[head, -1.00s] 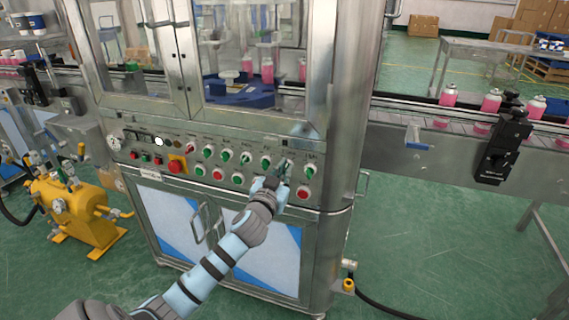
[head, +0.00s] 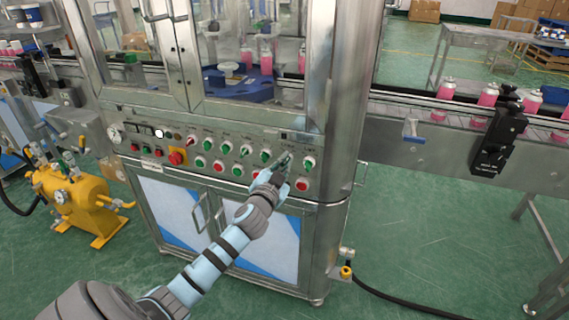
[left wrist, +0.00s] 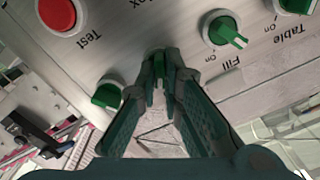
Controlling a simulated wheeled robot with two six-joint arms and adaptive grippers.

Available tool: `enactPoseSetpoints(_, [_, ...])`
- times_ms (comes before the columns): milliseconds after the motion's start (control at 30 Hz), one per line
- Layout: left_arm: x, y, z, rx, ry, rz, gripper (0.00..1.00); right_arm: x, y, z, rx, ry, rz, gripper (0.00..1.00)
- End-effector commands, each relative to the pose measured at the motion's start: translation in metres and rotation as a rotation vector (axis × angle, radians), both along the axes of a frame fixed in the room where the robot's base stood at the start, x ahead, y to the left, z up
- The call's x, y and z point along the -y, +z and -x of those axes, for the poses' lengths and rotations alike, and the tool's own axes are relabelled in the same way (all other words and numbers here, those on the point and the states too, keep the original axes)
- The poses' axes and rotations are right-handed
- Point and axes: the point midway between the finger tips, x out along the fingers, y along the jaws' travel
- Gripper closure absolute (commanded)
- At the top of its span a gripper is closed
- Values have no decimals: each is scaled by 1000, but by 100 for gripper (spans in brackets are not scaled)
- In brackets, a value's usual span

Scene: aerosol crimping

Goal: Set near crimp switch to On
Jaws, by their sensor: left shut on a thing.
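My left gripper (head: 284,159) is at the right part of the machine's front panel, between two green rotary switches of the upper row. In the left wrist view the two fingers (left wrist: 159,68) come together on a small green switch knob (left wrist: 158,60) and are shut on it. The fingers hide most of this switch, and its label and pointer direction cannot be read. A neighbouring green switch (left wrist: 225,33) carries the labels Fill and On. Another green switch (left wrist: 107,93) sits on the other side. My right gripper is not in view.
A red button (left wrist: 60,13) labelled Test is near the gripped switch. A red button (head: 302,185) sits below it in the head view. A larger red knob (head: 177,157) is further left. The conveyor (head: 430,115) with pink cans runs at right.

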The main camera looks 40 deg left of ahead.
Motion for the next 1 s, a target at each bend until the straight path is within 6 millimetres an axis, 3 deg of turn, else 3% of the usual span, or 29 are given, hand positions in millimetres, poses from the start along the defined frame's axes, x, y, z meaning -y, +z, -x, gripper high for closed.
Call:
enactPoseSetpoints(133, [0, 1, 0, 1, -1, -2, 100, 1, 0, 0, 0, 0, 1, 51])
enactPoseSetpoints(167, [0, 1, 0, 1, -1, -2, 88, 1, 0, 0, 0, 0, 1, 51])
enactPoseSetpoints(267, [0, 1, 0, 2, -1, -1, 72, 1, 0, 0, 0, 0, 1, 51])
enactPoseSetpoints(600, [1, 0, 4, 0, 0, 1, 72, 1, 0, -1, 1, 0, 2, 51])
enactPoseSetpoints(767, [11, 0, 32, -1, -2, -2, 72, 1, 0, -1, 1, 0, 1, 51])
enactPoseSetpoints(1000, [33, -1, 93, -2, -3, 0, 72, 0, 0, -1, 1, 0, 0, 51])
